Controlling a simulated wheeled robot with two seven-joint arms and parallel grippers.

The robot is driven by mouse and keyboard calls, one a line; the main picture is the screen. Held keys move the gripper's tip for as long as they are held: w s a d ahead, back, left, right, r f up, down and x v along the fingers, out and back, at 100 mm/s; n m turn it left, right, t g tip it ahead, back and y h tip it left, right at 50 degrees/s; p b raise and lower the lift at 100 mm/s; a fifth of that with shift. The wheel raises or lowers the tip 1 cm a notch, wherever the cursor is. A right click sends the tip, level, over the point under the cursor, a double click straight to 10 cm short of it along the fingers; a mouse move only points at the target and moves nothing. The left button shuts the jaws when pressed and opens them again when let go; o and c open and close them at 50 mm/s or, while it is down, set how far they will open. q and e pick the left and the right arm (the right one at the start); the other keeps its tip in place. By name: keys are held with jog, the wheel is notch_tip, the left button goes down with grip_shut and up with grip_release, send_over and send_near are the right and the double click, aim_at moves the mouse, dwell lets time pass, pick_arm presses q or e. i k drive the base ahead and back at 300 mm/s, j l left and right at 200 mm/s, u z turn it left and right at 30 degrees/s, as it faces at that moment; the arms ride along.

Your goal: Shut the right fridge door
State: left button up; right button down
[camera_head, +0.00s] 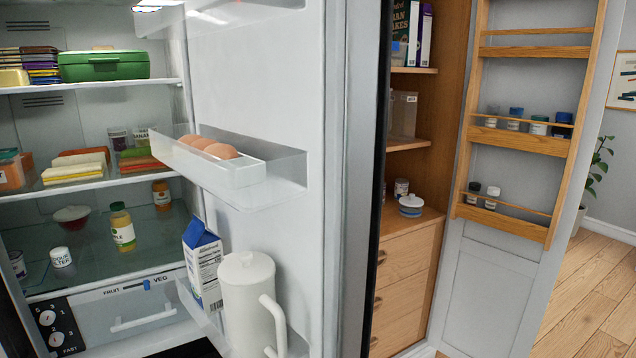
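The white fridge door (285,85) stands wide open in the middle of the head view, at the right side of the fridge interior (95,215). Its inner face shows. The middle door shelf (270,185) holds brown eggs (208,148). The lower shelf (207,322) holds a blue and white carton (203,262) and a white jug (247,297). The door's outer face and handle are hidden. Neither of my grippers is in view.
Right of the fridge is an open wooden cupboard (408,250). Its door (490,280), with wooden racks of jars (515,118), also stands open. Fridge shelves (100,182) hold food boxes and a bottle (122,228). Bare wooden floor (590,290) shows at right.

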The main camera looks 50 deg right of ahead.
aim_at(301, 89)
jog(key=l+u, duration=0.1)
jog(key=l, duration=0.7)
jog(key=k+l+u, duration=0.15)
jog(key=l, duration=0.65)
jog(key=l+u, duration=0.1)
jog(key=l, duration=0.75)
